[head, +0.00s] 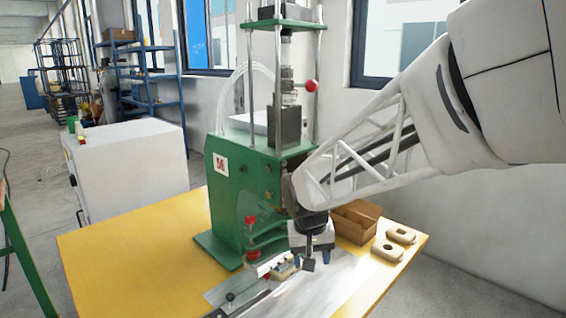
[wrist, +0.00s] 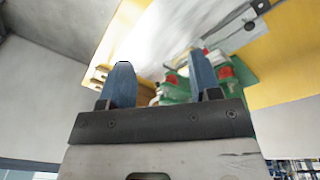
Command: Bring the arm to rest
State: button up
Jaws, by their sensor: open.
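My gripper (head: 297,262) hangs over the front of the yellow table (head: 130,246), in front of the green press (head: 232,176) marked 56. In the wrist view its two blue fingers (wrist: 162,85) stand wide apart, and nothing shows held between them. In the head view the fingers are small and close to a beige piece (head: 283,271) by the metal fixture; I cannot tell whether they touch it. My arm (head: 400,135) reaches in from the upper right and hides part of the press.
A brown box (head: 356,222) stands right of my gripper. Two beige pieces with holes (head: 387,251) lie near the table's right edge. A grey plate (head: 318,290) with a dark clamp (head: 232,300) lies at the front. The table's left side is clear. A white cabinet (head: 130,165) stands behind.

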jog(key=s+d+r, duration=0.1)
jog(key=s+d, duration=0.3)
jog(key=s, duration=0.3)
jog(key=s+d+r+t, duration=0.1)
jog(key=s+d, duration=0.3)
jog(key=s, duration=0.4)
jog(key=s+d+r+m, duration=0.1)
jog(key=s+d, duration=0.3)
jog(key=s, duration=0.4)
jog(key=shift+s+r+y, duration=0.15)
jog(key=shift+r+y, duration=0.15)
dwell(1.1)
